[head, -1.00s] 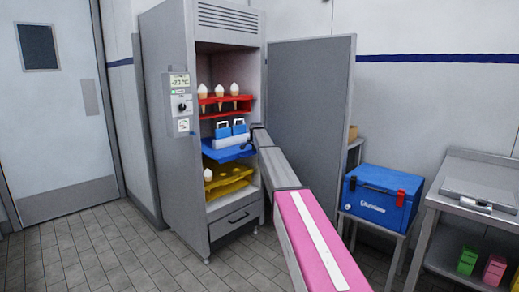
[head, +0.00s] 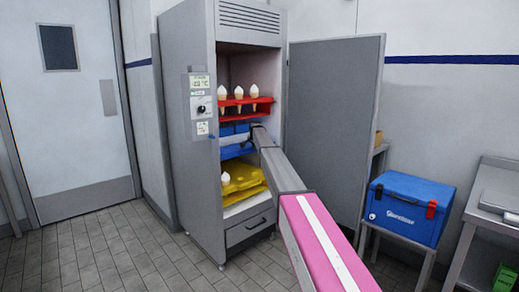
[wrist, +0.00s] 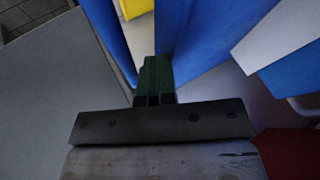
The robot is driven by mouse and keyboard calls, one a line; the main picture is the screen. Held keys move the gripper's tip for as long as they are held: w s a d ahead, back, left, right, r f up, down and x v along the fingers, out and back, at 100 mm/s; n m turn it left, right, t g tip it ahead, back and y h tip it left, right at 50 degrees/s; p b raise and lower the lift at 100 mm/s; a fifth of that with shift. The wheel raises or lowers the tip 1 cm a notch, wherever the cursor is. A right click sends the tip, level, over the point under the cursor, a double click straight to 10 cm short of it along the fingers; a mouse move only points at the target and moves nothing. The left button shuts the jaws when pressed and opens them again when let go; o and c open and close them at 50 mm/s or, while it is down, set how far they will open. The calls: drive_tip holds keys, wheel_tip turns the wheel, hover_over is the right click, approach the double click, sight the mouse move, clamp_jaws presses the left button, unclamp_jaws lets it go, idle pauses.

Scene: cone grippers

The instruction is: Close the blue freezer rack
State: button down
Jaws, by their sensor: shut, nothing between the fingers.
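The blue freezer rack (head: 233,151) is the middle rack in the open upright freezer (head: 197,150), between a red rack above and a yellow one below. My arm covers its right part, so how far it sticks out is hard to tell. Blue-and-white boxes (head: 228,129) show above it. My gripper (wrist: 155,75) is shut and empty, with its dark green fingers together in the wrist view. Blue panels stand close on both sides of the fingers; contact cannot be told. In the head view the gripper is at the freezer opening, mostly hidden by my arm.
The red rack (head: 262,107) holds white-topped cones. The yellow rack (head: 247,178) holds one cone at its left. The grey freezer door (head: 335,120) stands open at right. A blue cooler (head: 405,210) sits on a stand beyond. Tiled floor before the freezer is clear.

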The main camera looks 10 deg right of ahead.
drive_tip(key=shift+w+a, duration=0.45)
drive_tip(key=shift+w, duration=0.2)
drive_tip(key=shift+w+a, duration=0.45)
drive_tip(key=shift+w, duration=0.2)
drive_tip(key=shift+w+a, duration=0.1)
drive_tip(key=shift+r, duration=0.15)
